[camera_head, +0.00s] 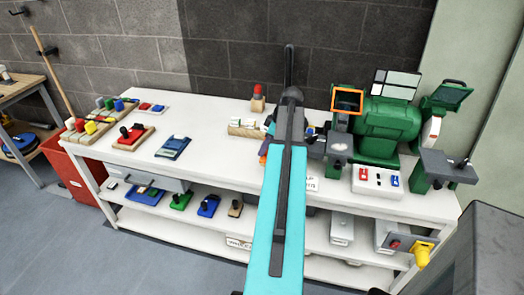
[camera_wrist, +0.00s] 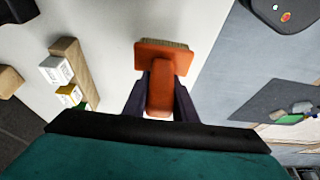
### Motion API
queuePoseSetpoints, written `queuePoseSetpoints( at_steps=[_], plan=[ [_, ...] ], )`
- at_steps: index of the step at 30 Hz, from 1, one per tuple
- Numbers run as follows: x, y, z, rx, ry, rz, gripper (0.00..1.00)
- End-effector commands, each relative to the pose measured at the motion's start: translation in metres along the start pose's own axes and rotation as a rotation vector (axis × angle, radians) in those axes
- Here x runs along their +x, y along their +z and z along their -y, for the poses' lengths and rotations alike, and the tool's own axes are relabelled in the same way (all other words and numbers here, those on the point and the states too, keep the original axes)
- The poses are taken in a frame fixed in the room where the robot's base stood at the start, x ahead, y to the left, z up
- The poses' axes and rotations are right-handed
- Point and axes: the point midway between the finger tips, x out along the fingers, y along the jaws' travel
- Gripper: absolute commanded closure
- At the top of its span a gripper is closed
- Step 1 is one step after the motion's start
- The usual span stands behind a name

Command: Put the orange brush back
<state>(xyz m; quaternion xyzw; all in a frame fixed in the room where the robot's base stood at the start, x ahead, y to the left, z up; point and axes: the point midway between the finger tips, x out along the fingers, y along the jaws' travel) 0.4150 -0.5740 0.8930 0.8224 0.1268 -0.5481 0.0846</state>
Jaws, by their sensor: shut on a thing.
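The orange brush (camera_wrist: 155,57) is in my gripper (camera_wrist: 160,92) in the wrist view. The dark fingers close on its handle from both sides. The broad orange head points away from my gripper, with a strip of pale bristles along its far edge. In the wrist view the brush is over the white bench top (camera_wrist: 110,20), close to its edge; I cannot tell its height. In the head view a small orange part of the brush (camera_head: 264,149) shows left of my turquoise arm, which hides most of my gripper.
A wooden strip with small white, yellow and green boxes (camera_wrist: 72,72) lies left of the brush; it also shows in the head view (camera_head: 247,128). A green bench grinder (camera_head: 384,125) stands right. Wooden racks of coloured blocks (camera_head: 100,119) and a blue tool (camera_head: 173,147) lie left.

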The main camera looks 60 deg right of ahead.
Motion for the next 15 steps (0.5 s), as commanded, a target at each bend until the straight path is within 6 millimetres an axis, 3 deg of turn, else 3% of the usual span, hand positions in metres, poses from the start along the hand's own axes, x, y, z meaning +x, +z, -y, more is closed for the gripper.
queuePoseSetpoints(
  at_steps=[6, 15],
  plan=[
    [0.004, -0.007, -0.019, 0.0, 0.0, 0.0, 0.99],
    [0.005, -0.008, -0.021, 0.0, 0.0, 0.0, 0.99]
  ],
)
